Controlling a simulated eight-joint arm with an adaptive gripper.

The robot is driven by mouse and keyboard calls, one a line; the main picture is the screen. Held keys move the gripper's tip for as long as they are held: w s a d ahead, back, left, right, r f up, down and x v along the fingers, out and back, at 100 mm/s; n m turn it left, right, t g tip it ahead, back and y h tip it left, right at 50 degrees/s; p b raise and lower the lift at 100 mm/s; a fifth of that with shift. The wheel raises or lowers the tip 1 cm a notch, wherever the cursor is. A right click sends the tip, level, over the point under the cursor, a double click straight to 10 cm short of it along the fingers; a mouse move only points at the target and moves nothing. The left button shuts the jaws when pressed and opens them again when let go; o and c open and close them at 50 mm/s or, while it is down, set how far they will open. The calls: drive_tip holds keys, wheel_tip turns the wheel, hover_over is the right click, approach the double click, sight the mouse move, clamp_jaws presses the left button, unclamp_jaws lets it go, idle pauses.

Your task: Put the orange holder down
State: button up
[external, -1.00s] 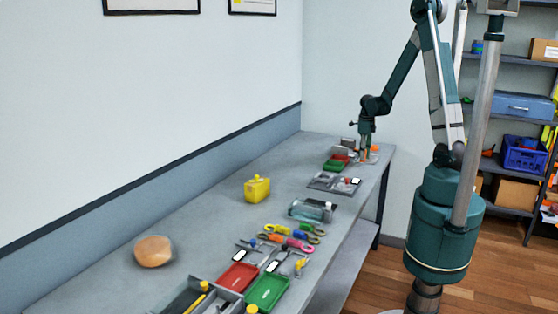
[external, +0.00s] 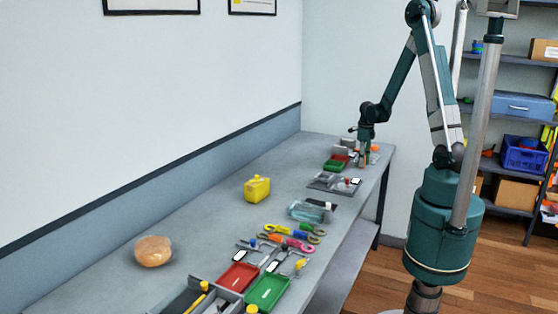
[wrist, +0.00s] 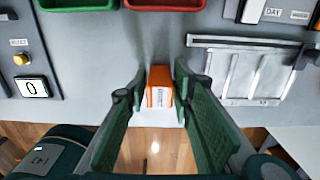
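The orange holder (wrist: 159,76), a small block with a white label, stands on the grey bench near its front edge in the wrist view. My gripper (wrist: 161,90) has its two green fingers on either side of it, with a narrow gap showing beside the holder, so the fingers look open around it. In the external view my gripper (external: 363,160) is low over the far end of the bench, pointing down. The holder is too small and too covered there to make out clearly.
A green tray (wrist: 78,4) and a red tray (wrist: 165,4) lie beyond the holder. A grey metal plate (wrist: 238,75) is to the right and a panel with a yellow button (wrist: 21,59) to the left. The bench edge is close below the holder.

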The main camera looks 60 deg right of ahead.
drive_tip(key=shift+o, duration=0.8)
drive_tip(key=shift+r, duration=0.2)
drive_tip(key=shift+r+p, duration=0.65)
drive_tip(key=shift+r, duration=5.3)
drive_tip(key=shift+w+a+r, duration=0.15)
drive_tip(key=shift+a+r, duration=0.05)
drive_tip(key=shift+a, duration=0.05)
drive_tip(key=w+a+r+n+t+h, duration=0.1)
drive_tip(key=w+a+r+n+t, duration=0.1)
drive_tip(key=a+r+n, duration=0.6)
drive_tip(key=w+a+r+n+t, duration=0.1)
drive_tip(key=a+r+n, duration=0.4)
drive_tip(key=a+n, duration=0.6)
drive_tip(key=s+a+r+n+t, duration=0.2)
drive_tip(key=s+a+n, duration=0.1)
drive_tip(key=a+n, duration=0.5)
drive_tip(key=s+a+r+n+t+y, duration=0.1)
drive_tip(key=s+a+r+n+t, duration=0.1)
drive_tip(key=a+n, duration=0.7)
drive_tip(key=s+a+r, duration=0.1)
drive_tip(key=s+a, duration=0.1)
drive_tip(key=a, duration=0.2)
drive_tip(key=shift+a+r, duration=0.3)
drive_tip(key=shift+r, duration=0.05)
